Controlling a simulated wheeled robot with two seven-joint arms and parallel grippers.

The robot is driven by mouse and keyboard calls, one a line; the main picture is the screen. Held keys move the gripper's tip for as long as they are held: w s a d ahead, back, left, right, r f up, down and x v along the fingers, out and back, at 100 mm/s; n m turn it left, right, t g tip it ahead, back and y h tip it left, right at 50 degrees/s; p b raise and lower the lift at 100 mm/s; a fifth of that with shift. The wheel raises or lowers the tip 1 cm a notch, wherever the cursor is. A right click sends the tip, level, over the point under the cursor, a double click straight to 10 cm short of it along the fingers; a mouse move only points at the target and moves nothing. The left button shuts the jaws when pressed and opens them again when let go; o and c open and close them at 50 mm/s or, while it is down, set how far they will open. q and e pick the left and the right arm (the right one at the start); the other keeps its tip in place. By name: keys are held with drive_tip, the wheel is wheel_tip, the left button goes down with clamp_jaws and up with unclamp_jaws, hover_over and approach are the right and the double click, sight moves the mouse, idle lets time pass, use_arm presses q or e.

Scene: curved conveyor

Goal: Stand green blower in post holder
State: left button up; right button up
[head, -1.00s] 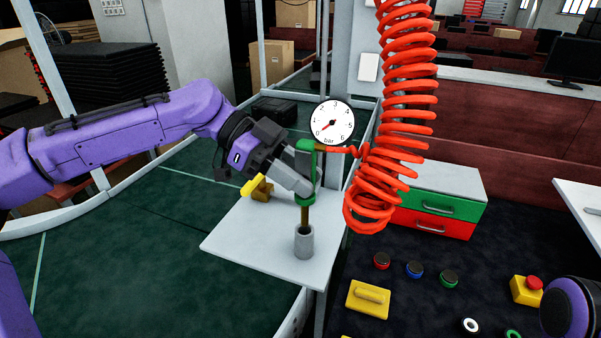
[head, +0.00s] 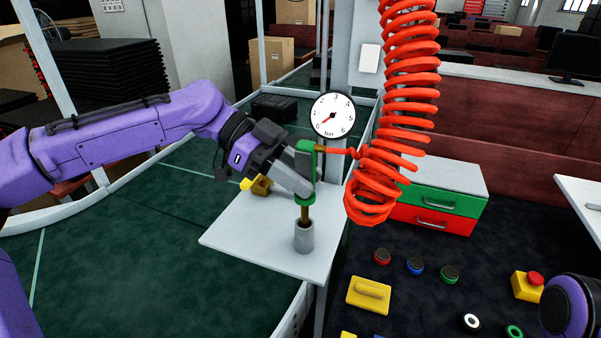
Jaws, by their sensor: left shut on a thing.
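The green blower (head: 306,160) is upright, with its brass nozzle (head: 305,214) pointing down. The nozzle's lower end is at the mouth of the grey post holder (head: 304,237) and seems to reach a little inside it; the exact depth is hidden by the holder's wall. The holder stands on a light grey shelf (head: 245,238). My left gripper (head: 299,180) comes in from the left and is shut on the green blower. The red coiled hose (head: 400,100) runs from the blower's top right. My right gripper is out of view; only part of my right arm shows at the lower right.
A pressure gauge (head: 333,115) is just behind the blower. A yellow valve-like part (head: 257,185) sits at the shelf's back. Green and red drawers (head: 432,212), buttons (head: 415,264) and a yellow block (head: 368,294) are to the right. The shelf's left part is clear.

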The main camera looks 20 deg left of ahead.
sight(297, 199)
use_arm(q)
drive_tip(key=shift+f+b, duration=1.9)
drive_tip(key=shift+f, duration=0.9)
drive_tip(key=o, duration=1.1)
drive_tip(key=shift+a+r, duration=0.2)
drive_tip(key=shift+a, duration=0.15)
drive_tip(key=b+v, duration=0.1)
drive_tip(key=v, duration=0.8)
drive_tip(key=shift+a+r+b, duration=0.2)
drive_tip(key=shift+a+b, duration=0.15)
